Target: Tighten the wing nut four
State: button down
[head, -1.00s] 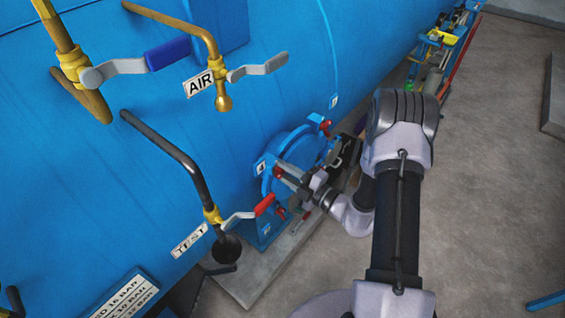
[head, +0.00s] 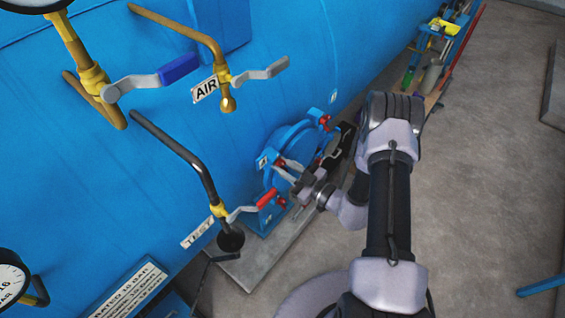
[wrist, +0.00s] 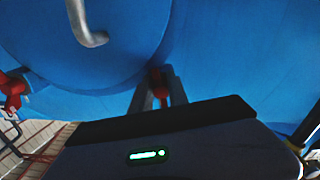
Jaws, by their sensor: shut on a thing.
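The blue round door (head: 292,146) of the autoclave is on the side of the blue vessel. My gripper (head: 284,170) is at the door's left rim, beside a small numbered tab (head: 266,159) too blurred to read. In the wrist view, the two grey fingers of my gripper (wrist: 158,92) are shut around a red wing nut (wrist: 157,78). Only its upper part shows between them; the rest is hidden by the wrist housing. Other red wing nuts show at the door's upper right (head: 324,121) and, in the wrist view, at the left (wrist: 13,88).
The AIR valve (head: 226,84) is higher up. A grey slab (head: 262,258) lies below the door.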

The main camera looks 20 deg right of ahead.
jog(key=shift+s+m, duration=0.1)
jog(key=shift+m, duration=1.1)
jog(key=shift+a+m+p, duration=0.1)
jog(key=shift+m+p, duration=0.2)
jog(key=c, duration=1.3)
grip_release()
jog(key=b+v, duration=0.1)
jog(key=v, duration=1.6)
jog(key=shift+s+b, duration=0.15)
jog(key=shift+b, duration=0.15)
